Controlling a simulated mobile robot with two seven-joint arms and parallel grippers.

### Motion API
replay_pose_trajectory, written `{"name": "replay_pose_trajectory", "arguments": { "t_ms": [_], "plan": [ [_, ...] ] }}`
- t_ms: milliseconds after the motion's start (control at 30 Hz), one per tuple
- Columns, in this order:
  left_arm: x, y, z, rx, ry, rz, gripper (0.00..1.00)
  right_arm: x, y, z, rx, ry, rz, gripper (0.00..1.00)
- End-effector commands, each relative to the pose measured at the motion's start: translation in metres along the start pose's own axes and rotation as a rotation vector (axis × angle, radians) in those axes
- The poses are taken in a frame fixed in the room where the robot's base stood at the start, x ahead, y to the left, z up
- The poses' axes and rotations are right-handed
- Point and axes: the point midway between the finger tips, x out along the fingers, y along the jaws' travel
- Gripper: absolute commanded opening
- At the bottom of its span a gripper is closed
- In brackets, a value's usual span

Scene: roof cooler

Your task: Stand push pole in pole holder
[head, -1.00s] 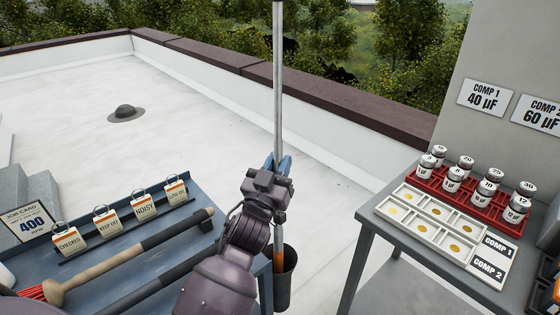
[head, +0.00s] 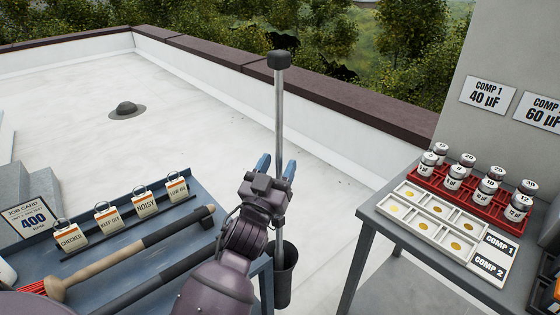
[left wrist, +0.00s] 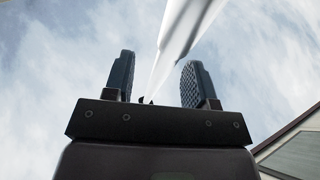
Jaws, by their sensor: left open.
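The push pole (head: 279,115) is a slim grey shaft with a black cap on top. It stands nearly upright, with its lower end inside the dark cup-shaped pole holder (head: 284,285) at the blue table's right end. How deep it sits is hidden. My left gripper (head: 276,169) is open above the holder, with its blue fingers on either side of the shaft. In the left wrist view the pole (left wrist: 183,30) rises between the spread fingers (left wrist: 156,80) against the sky. My right gripper is out of view.
A grey table (head: 378,210) at right bears a red rack (head: 455,192) of capacitors and a white tray (head: 412,208).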

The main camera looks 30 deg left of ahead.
Motion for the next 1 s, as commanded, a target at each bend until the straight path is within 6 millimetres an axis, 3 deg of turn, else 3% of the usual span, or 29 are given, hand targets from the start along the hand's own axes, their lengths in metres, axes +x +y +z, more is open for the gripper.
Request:
{"name": "replay_pose_trajectory", "arguments": {
  "t_ms": [300, 500, 700, 1000],
  "plan": [
    [-0.054, 0.0, 0.001, -0.001, -0.004, -0.001, 0.51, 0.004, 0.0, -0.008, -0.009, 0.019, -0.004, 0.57],
    [-0.079, 0.0, 0.001, -0.001, -0.003, -0.001, 0.51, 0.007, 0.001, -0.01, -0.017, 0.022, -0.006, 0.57],
    [-0.091, 0.0, 0.0, 0.0, -0.001, 0.0, 0.51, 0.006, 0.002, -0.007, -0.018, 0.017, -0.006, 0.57],
    [-0.092, 0.0, -0.001, 0.0, 0.001, 0.0, 0.51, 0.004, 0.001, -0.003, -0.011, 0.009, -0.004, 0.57]
  ]
}}
